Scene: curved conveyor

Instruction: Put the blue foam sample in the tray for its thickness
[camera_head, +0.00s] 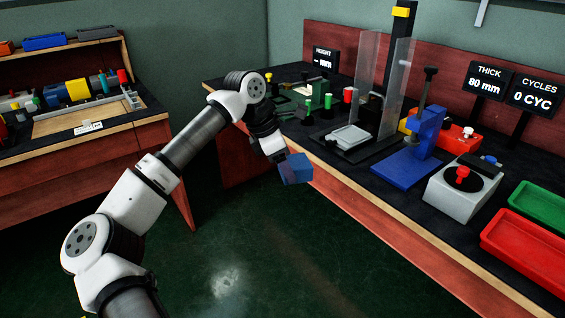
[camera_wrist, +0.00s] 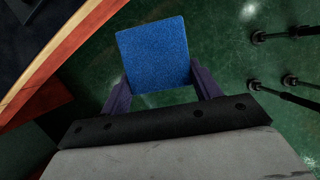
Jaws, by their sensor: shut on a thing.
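The blue foam sample (camera_head: 297,169) is a block held at the end of my arm, in the air just off the bench's front edge. It also fills the upper middle of the wrist view (camera_wrist: 153,52). My gripper (camera_head: 284,164) is shut on it, with a finger on each side in the wrist view. A sign reads THICK 80 mm (camera_head: 484,81). A red tray (camera_head: 524,252) and a green tray (camera_head: 540,207) lie at the bench's right end. No thickness labels show on them.
The bench (camera_head: 390,207) carries a blue press stand (camera_head: 412,165), a grey box with a red knob (camera_head: 460,192) and a fixture with clear panels (camera_head: 367,85). Signs read HEIGHT (camera_head: 325,58) and CYCLES 0 CYC (camera_head: 535,94). Another workbench (camera_head: 85,139) stands at left. Floor between is clear.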

